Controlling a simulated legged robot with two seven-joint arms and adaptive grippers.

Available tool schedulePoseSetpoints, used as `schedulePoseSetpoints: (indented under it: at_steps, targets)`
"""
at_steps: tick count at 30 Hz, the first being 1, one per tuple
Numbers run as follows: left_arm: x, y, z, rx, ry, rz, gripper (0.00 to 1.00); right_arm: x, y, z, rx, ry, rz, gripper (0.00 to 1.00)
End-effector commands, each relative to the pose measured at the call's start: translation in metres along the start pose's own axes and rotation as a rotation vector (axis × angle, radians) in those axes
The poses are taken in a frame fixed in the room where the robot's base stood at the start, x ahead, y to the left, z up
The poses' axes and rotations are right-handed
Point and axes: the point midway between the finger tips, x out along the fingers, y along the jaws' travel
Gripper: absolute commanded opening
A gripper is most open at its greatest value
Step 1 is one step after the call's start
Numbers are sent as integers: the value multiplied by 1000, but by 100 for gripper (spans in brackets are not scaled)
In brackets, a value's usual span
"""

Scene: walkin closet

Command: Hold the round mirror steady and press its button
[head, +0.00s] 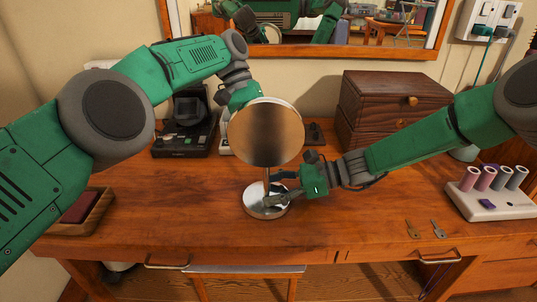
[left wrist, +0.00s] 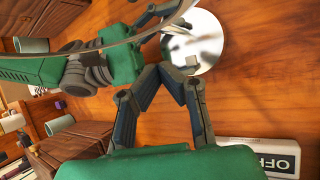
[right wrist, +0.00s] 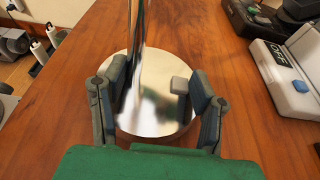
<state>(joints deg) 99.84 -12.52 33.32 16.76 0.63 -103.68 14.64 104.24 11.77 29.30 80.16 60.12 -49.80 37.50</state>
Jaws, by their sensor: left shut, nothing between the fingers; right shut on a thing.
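The round mirror (head: 267,133) stands upright on the desk, its disc on a thin stem above a shiny round base (head: 262,212). In the right wrist view, a small pale button (right wrist: 180,85) sits on the base (right wrist: 150,122), beside the stem (right wrist: 135,45). My right gripper (head: 275,190) is low at the mirror, closed on it near the stem and base; the exact contact is unclear. My left gripper (left wrist: 163,68) is shut and empty behind the disc, its fingertips apart from the base (left wrist: 205,45). The disc hides its fingers in the head view.
A wooden drawer box (head: 390,105) stands behind on the right. A white holder with rolls (head: 490,205) and two keys (head: 425,228) are at right. A wooden tray (head: 82,215) is at left, a dark device (head: 185,130) behind. Desk in front is clear.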

Motion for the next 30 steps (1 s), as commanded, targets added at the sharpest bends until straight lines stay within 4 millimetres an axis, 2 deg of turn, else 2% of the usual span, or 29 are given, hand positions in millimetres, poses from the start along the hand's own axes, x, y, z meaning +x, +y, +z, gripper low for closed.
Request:
schedulePoseSetpoints:
  at_steps: [2,5,21,30]
  targets:
    - [5,8,2,-9,-12,2,0,0,0,1,0,-1,0,38]
    - [10,10,2,-15,-19,3,0,0,0,1,0,-1,0,38]
    - [65,-20,-26,-16,-18,4,0,1,0,1,0,-2,1,38]
    - [78,-27,-32,-14,-17,4,0,0,0,1,0,-2,1,38]
